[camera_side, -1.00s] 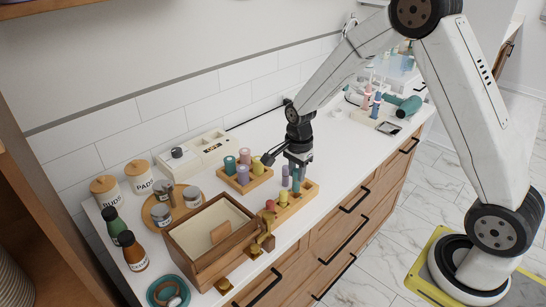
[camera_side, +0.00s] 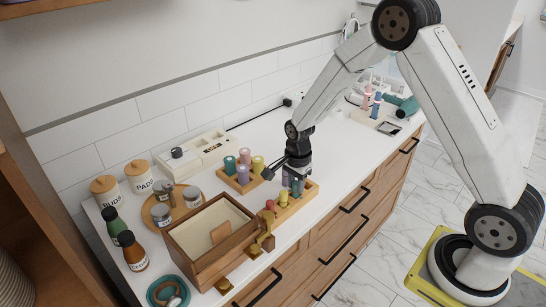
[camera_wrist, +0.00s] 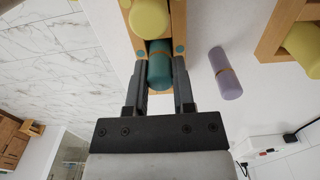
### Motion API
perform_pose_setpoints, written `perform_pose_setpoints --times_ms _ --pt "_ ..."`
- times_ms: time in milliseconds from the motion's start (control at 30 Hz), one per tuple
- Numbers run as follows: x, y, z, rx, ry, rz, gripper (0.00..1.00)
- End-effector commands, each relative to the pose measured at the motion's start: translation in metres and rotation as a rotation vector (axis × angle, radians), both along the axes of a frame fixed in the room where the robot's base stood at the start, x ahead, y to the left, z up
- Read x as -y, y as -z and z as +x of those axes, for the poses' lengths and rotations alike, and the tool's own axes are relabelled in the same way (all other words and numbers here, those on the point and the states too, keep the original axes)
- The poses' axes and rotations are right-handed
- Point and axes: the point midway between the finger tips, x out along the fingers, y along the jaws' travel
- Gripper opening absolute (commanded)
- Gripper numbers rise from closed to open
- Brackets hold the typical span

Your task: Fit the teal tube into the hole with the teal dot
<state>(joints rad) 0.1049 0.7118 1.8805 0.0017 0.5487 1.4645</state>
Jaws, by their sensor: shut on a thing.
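My gripper (camera_wrist: 161,72) is shut on the teal tube (camera_wrist: 159,63), one finger on each side of it. In the side view my gripper (camera_side: 296,181) is low over the right end of the front wooden rack (camera_side: 306,193). In the wrist view this rack (camera_wrist: 178,22) has teal dots on both sides of the held tube. I cannot tell how deep the tube's far end sits. A yellow tube (camera_wrist: 150,18) stands in the same rack. A lavender tube (camera_wrist: 225,73) is on the counter beside the rack, apart from my gripper.
A second wooden rack (camera_side: 238,188) behind holds teal, purple and yellow tubes. An open wooden box (camera_side: 198,262) stands left of the front rack. Jars and bottles stand farther left. The white counter (camera_side: 335,150) to the right is mostly clear.

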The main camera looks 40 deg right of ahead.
Motion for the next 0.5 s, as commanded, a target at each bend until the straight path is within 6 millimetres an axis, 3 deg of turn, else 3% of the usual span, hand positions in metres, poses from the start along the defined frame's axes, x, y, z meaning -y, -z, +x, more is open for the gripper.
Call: perform_pose_setpoints --times_ms 133,167,200,267,500 --pt "0.0000 0.0031 -0.0001 -0.001 0.000 0.000 0.00" --pt "0.0000 0.0030 0.0000 0.000 0.000 0.000 0.37" --pt "0.0000 0.0028 0.0000 0.000 0.000 0.000 0.50" --pt "0.0000 0.0027 0.0000 0.000 0.000 0.000 0.66" --pt "0.0000 0.0026 0.0000 0.000 0.000 0.000 0.66"
